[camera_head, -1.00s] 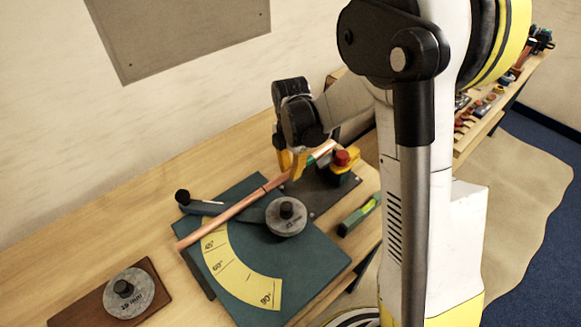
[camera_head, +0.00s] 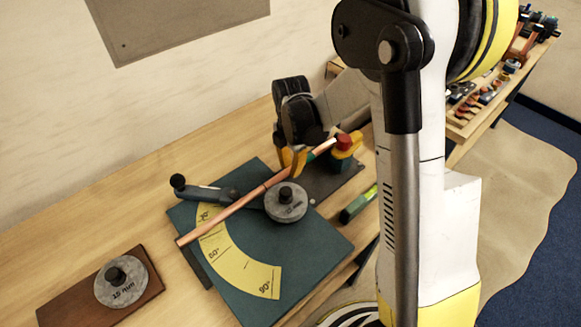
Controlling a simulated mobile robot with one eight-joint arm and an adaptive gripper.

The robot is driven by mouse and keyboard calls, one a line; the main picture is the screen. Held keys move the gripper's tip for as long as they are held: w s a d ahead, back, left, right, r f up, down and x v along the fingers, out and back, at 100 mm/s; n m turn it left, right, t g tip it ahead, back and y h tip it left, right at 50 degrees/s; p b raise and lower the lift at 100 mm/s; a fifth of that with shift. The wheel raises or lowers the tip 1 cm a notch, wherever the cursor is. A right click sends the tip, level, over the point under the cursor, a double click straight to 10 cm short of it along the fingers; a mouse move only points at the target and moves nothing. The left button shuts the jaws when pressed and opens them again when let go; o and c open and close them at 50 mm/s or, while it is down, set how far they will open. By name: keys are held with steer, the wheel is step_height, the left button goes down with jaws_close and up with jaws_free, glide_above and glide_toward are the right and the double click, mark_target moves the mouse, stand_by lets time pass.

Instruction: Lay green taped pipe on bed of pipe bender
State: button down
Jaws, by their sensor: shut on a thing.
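The copper pipe (camera_head: 236,207) has a green band near its upper right end, close to my gripper. My gripper (camera_head: 293,165), with yellow fingers, is shut on the pipe near that band. The pipe slants from upper right to lower left across the pipe bender's green bed (camera_head: 313,245). It passes beside the round grey former (camera_head: 286,202) and over part of the yellow angle scale (camera_head: 240,268). I cannot tell whether the pipe touches the bed. The bender's blue-grey handle (camera_head: 207,191) lies at the bed's upper left.
A second grey former marked 15 mm (camera_head: 122,283) sits on a brown board at the lower left. A red button on a yellow box (camera_head: 346,145) stands behind the pipe's end. A green level-like tool (camera_head: 358,205) lies right of the bed.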

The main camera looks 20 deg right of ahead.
steer(key=shift+w+d, duration=0.3)
steer(key=shift+d, duration=0.45)
steer(key=c, duration=1)
jaws_free()
steer(key=shift+r+p, duration=2.15)
steer(key=shift+r, duration=1.4)
